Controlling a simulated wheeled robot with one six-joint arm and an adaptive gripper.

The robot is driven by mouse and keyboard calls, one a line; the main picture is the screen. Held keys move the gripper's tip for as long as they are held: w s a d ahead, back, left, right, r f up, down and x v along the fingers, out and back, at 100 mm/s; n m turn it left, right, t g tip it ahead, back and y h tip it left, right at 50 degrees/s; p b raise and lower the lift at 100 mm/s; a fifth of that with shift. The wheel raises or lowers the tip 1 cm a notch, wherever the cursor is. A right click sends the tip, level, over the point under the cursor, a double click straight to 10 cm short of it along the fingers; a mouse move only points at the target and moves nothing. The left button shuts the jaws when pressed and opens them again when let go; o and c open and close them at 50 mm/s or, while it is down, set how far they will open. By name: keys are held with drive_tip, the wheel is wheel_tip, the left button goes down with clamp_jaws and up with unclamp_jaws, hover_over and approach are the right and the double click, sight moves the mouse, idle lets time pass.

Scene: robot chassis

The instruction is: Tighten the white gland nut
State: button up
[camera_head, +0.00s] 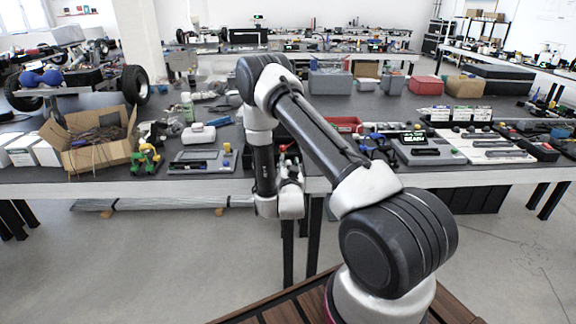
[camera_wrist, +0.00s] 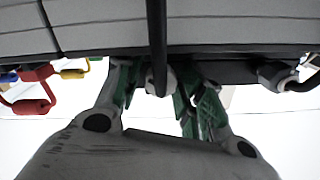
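In the wrist view a pale, whitish-grey nut (camera_wrist: 159,82) sits at the lower end of a black cable (camera_wrist: 157,35), below the edge of a grey panel; I take it to be the white gland nut. My gripper (camera_wrist: 157,95) has its two green-padded fingers on either side of this nut. A gap shows on the left; the right pad is close, and I cannot tell whether it touches. In the head view my gripper (camera_head: 290,172) is at the front edge of the workbench, partly behind my arm, and the nut cannot be made out.
Red (camera_wrist: 30,92) and yellow (camera_wrist: 73,73) looped parts hang left of my gripper in the wrist view; a dark part (camera_wrist: 285,75) is at the right. In the head view, the workbench (camera_head: 100,187) holds a cardboard box (camera_head: 95,140) and many tools. The floor in front is clear.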

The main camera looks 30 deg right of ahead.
sight(288, 161)
drive_tip(key=shift+r, duration=0.15)
wheel_tip(288, 161, up, 10)
drive_tip(key=shift+f, duration=0.1)
idle(0.5)
drive_tip(key=s+a+f+n, duration=0.3)
drive_tip(key=s+f+n, duration=0.35)
drive_tip(key=f, duration=0.35)
drive_tip(key=shift+m, duration=0.25)
drive_tip(key=x, duration=0.7)
drive_tip(key=shift+w, duration=0.1)
drive_tip(key=c, duration=1)
drive_tip(key=shift+c, duration=0.2)
